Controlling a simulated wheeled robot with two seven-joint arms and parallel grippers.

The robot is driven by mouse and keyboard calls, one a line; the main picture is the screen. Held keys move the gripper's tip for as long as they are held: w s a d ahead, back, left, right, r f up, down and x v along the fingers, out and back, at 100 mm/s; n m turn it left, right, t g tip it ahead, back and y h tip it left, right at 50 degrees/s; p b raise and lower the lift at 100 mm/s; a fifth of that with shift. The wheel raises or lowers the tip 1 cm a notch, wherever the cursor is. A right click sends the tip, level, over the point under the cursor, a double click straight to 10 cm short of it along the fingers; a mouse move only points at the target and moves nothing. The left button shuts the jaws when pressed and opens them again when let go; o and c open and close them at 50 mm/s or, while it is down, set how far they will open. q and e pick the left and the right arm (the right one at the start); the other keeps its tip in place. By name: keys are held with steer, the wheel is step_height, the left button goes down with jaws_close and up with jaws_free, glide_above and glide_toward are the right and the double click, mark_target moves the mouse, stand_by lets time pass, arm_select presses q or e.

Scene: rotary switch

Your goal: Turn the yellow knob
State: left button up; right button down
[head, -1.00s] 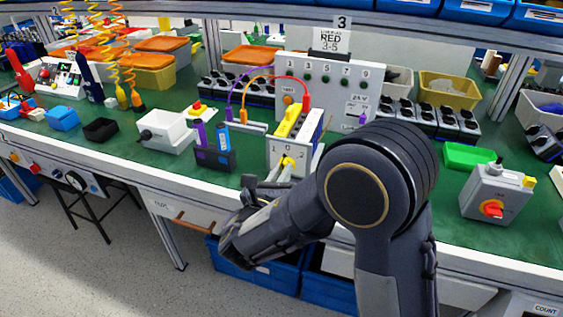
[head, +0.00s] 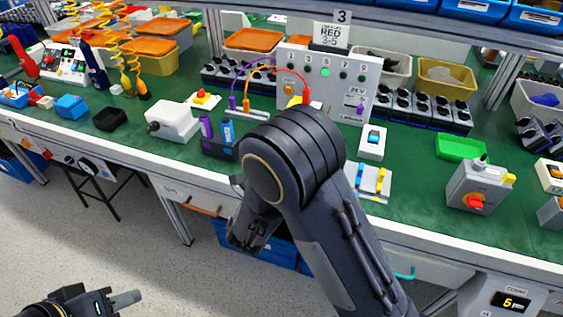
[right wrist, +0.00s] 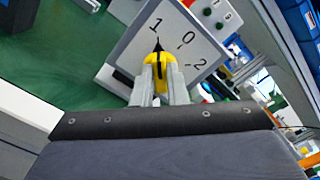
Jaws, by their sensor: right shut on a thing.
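The yellow knob (right wrist: 152,66) sits on the white switch face (right wrist: 124,65) marked 1, 0 and 2 in the right wrist view. My right gripper (right wrist: 160,88) is shut on it, one finger on each side. The black pointer mark points up, toward the 1. In the head view my right arm hides the knob, most of its switch box and my right gripper. My left gripper (head: 125,298) is at the bottom left, away from the bench, seen from the side; its finger gap does not show.
The lamp panel (head: 346,97) stands behind the switch, with its lamp 5 (head: 325,71) bright green. A white box (head: 171,122) is at left. A grey box with a red knob (head: 475,202) is at right. A green tray (head: 461,147) lies behind it.

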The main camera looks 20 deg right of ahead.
steer(key=c, duration=1.4)
jaws_free()
steer(key=shift+c, duration=0.2)
steer(key=v, duration=0.8)
steer(key=shift+w+d, duration=0.1)
